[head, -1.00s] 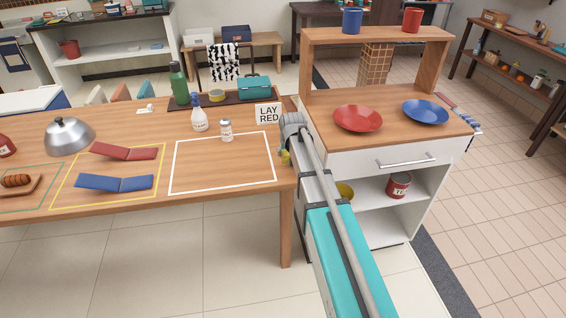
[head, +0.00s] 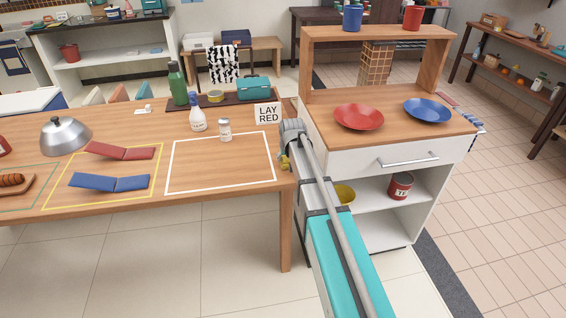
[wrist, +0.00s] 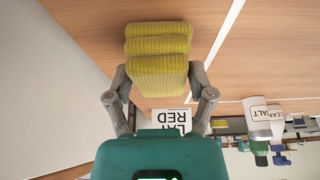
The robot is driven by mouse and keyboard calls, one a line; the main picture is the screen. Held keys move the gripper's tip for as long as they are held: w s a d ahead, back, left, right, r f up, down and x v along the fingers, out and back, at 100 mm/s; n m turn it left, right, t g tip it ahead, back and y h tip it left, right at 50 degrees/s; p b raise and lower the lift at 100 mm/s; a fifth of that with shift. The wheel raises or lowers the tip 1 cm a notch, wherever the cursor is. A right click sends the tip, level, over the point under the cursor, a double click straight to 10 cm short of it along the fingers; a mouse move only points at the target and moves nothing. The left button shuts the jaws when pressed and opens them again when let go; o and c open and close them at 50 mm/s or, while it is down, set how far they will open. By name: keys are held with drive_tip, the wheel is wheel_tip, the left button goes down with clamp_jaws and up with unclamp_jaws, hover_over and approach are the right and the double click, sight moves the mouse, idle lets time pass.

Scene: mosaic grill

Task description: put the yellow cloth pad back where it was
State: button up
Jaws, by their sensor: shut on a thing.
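The yellow cloth pad (wrist: 158,45) is ribbed and folded in layers. In the wrist view my gripper (wrist: 158,78) is shut on it, one finger on each side. In the head view only a small bit of yellow (head: 285,162) shows by the arm's end, at the right edge of the wooden table (head: 225,208). Most of my gripper is hidden behind my arm there. I cannot tell whether the pad touches the table.
A white-outlined area (head: 171,165) lies left of the arm, with a salt shaker (head: 225,130) at its back edge. A "LAY RED" sign (head: 268,113) stands behind. The white cabinet (head: 350,160) with plates is at right. Red (head: 120,151) and blue (head: 108,183) folded pieces lie left.

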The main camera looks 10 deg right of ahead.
drive_tip(key=shift+f, duration=0.25)
drive_tip(key=o, duration=1)
drive_tip(key=shift+r, duration=0.1)
drive_tip(key=shift+c, duration=0.2)
drive_tip(key=shift+r, duration=0.15)
drive_tip(key=p+v, duration=1.1)
drive_tip(key=v, duration=0.1)
idle(0.7)
drive_tip(key=s+a+f+g, duration=0.1)
drive_tip(key=s+g, duration=0.3)
drive_tip(key=s, duration=2)
drive_tip(key=shift+s+a+f+g, duration=0.2)
drive_tip(key=shift+a+g, duration=0.1)
